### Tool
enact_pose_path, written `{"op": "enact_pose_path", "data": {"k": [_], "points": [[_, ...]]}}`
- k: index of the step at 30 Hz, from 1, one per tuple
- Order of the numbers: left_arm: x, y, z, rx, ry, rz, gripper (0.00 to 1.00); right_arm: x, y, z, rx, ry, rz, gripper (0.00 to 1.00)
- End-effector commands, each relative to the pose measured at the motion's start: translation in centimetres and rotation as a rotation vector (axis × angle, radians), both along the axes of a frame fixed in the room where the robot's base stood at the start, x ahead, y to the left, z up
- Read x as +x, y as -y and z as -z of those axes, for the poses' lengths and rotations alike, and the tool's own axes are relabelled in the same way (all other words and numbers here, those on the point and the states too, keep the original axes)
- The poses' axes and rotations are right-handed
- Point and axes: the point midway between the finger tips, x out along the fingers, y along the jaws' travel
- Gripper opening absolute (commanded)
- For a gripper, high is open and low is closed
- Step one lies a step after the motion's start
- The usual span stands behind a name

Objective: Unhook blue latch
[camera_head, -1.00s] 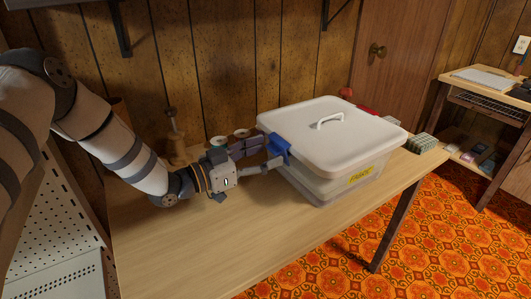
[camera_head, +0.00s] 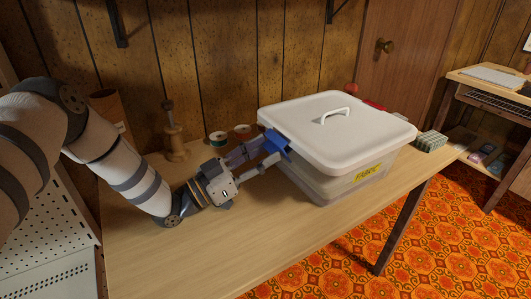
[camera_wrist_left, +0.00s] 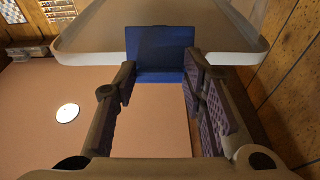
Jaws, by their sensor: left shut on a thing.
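A translucent storage box (camera_head: 322,190) with a white lid (camera_head: 335,132) and a yellow "FABRIC" label stands on the wooden table. The blue latch (camera_head: 276,143) sits at the lid's left edge. My left gripper (camera_head: 262,154) is at the latch, its fingers shut on it. In the left wrist view, the blue latch (camera_wrist_left: 161,50) lies between the fingertips (camera_wrist_left: 160,82), one on each side, against the lid rim (camera_wrist_left: 90,40). A red latch (camera_head: 374,105) shows partly behind the far side of the lid. My right gripper is not in view.
Thread spools (camera_head: 218,139) and a wooden spindle stand (camera_head: 175,140) are behind my left gripper, near the panelled wall. A green patterned block (camera_head: 430,141) lies right of the box. The table (camera_head: 240,245) in front is clear.

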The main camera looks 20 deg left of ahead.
Motion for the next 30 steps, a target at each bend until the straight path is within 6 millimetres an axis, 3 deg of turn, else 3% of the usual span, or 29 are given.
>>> {"op": "enact_pose_path", "data": {"k": [6, 7, 9, 20, 23, 30], "points": [[-0.1, 0.0, 0.0, 0.007, -0.006, 0.000, 0.10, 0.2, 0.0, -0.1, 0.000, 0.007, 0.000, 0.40], [-0.1, 0.0, 0.0, 0.007, -0.006, 0.000, 0.42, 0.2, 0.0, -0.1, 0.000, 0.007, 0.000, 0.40], [-0.1, 0.0, 0.0, 0.007, -0.006, 0.000, 0.58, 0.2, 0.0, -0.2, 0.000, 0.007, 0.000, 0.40], [-0.4, -0.3, 0.1, 0.007, -0.006, 0.000, 0.58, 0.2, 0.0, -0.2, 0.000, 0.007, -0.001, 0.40], [-1.9, -1.5, 0.3, 0.007, -0.007, -0.001, 0.58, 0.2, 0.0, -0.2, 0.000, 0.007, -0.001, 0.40], [-7.3, -5.7, 0.3, 0.007, -0.007, -0.002, 0.58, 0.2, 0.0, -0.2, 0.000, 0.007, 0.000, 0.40]]}}
